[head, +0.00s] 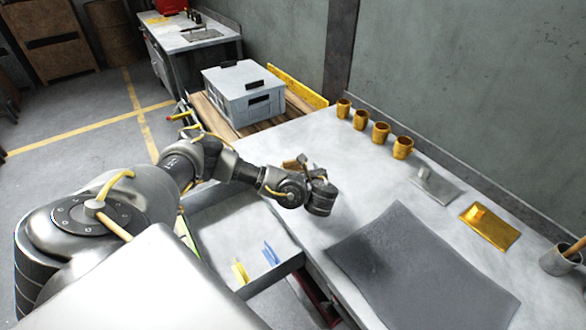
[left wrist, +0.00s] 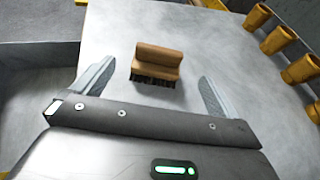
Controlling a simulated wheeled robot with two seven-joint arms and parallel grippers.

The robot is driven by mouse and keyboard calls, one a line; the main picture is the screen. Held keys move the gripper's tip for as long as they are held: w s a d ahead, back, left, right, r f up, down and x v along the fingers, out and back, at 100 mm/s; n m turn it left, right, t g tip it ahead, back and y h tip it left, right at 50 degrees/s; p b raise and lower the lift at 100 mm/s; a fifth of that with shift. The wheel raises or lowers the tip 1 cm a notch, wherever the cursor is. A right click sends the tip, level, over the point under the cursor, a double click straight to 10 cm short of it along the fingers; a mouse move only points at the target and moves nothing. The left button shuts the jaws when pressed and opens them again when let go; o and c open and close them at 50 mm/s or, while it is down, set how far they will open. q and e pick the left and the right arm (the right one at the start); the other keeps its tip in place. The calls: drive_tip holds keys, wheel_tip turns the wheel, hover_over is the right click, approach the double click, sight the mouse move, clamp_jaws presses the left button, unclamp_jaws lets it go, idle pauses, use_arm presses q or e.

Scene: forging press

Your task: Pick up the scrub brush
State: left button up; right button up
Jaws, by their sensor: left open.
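The scrub brush (left wrist: 157,62) has a wooden back and dark bristles. In the left wrist view it lies on the light grey worktop, between and beyond the two fingertips of my left gripper (left wrist: 155,88). The fingers are spread and nothing is between them; the brush is apart from both. In the head view my left gripper (head: 308,172) hangs over the back left part of the worktop (head: 335,200). A small brown piece of the brush (head: 292,164) shows behind my wrist; the rest is hidden. My right gripper is not in view.
Several yellow cups (head: 381,132) line the wall. A grey plate (head: 434,186) and a yellow plate (head: 489,226) lie right of them. A dark mat (head: 420,268) covers the front. An open drawer (head: 225,215) sits left, and a grey box (head: 243,92) stands behind.

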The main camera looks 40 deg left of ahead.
sight(294, 164)
use_arm(q)
drive_tip(key=x, duration=0.2)
drive_tip(key=shift+w+a+f, duration=0.15)
drive_tip(key=shift+w+a, duration=0.1)
drive_tip(key=shift+a, duration=0.05)
drive_tip(key=shift+w+a+f, duration=0.2)
drive_tip(key=shift+a, duration=0.25)
drive_tip(key=shift+w+a+p, duration=0.15)
drive_tip(key=shift+a+p, duration=0.15)
drive_tip(key=p+x, duration=0.1)
drive_tip(key=x, duration=0.3)
drive_tip(key=shift+w+a+f, duration=0.1)
drive_tip(key=shift+a+f, duration=0.05)
drive_tip(key=shift+a, duration=0.05)
drive_tip(key=shift+c, duration=0.9)
drive_tip(key=c, duration=0.9)
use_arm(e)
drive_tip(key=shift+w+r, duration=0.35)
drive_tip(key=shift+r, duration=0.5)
use_arm(q)
drive_tip(key=shift+c, duration=0.2)
